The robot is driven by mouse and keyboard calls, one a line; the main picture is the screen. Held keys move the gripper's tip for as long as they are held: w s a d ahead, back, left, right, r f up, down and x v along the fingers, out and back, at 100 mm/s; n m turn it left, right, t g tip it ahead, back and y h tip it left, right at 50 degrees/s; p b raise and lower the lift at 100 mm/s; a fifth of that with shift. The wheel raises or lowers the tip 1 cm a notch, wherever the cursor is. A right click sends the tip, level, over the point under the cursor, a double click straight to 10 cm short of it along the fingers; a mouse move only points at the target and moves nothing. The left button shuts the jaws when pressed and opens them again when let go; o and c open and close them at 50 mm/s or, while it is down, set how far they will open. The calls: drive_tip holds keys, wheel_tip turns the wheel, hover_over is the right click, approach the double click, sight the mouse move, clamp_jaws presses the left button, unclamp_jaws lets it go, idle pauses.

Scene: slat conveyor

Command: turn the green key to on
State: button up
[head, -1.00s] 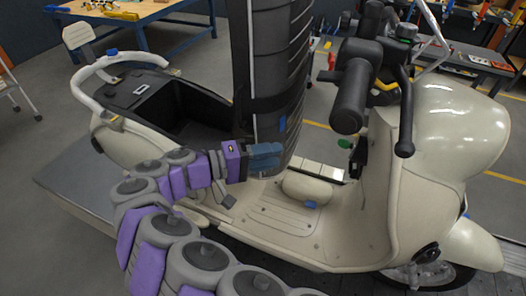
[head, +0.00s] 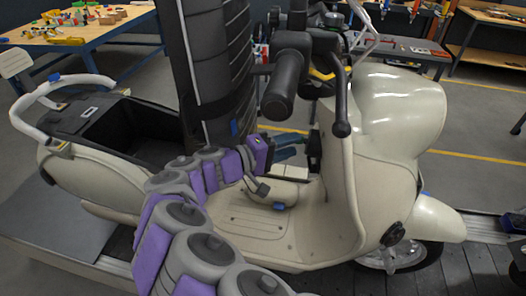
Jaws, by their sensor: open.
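A cream scooter (head: 375,150) stands on the slat conveyor (head: 450,262). A dark lock housing (head: 315,150) sits on the inner side of its front shield, below the handlebar grip. The green key is not visible now; the blue fingers appear to cover the place left of this housing. My gripper (head: 291,146) points right, with its fingertips close to the housing. Its fingers are apart, one above the other. I cannot tell whether the key lies between them or whether they touch it.
The black handlebar grip (head: 284,82) and brake lever (head: 342,105) hang above and right of my gripper. A tall black ribbed column (head: 216,60) stands behind my arm. The cream floorboard (head: 250,227) is below. Workbenches (head: 75,35) stand behind.

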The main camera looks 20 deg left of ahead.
drive_tip(key=shift+w+d, duration=0.6)
drive_tip(key=shift+d, duration=0.25)
drive_tip(key=shift+w+a+f, duration=0.15)
drive_tip(key=shift+w+a, duration=0.05)
drive_tip(key=shift+a, duration=0.25)
drive_tip(key=shift+w+a+f, duration=0.1)
drive_tip(key=shift+w+a, duration=0.1)
drive_tip(key=shift+a, duration=0.25)
drive_tip(key=shift+c, duration=0.2)
drive_tip(key=shift+d+r, duration=0.15)
drive_tip(key=shift+d, duration=0.5)
drive_tip(key=c, duration=0.5)
drive_tip(key=shift+a, duration=0.15)
clamp_jaws()
drive_tip(key=shift+c, duration=0.3)
unclamp_jaws()
drive_tip(key=shift+s, duration=0.1)
clamp_jaws()
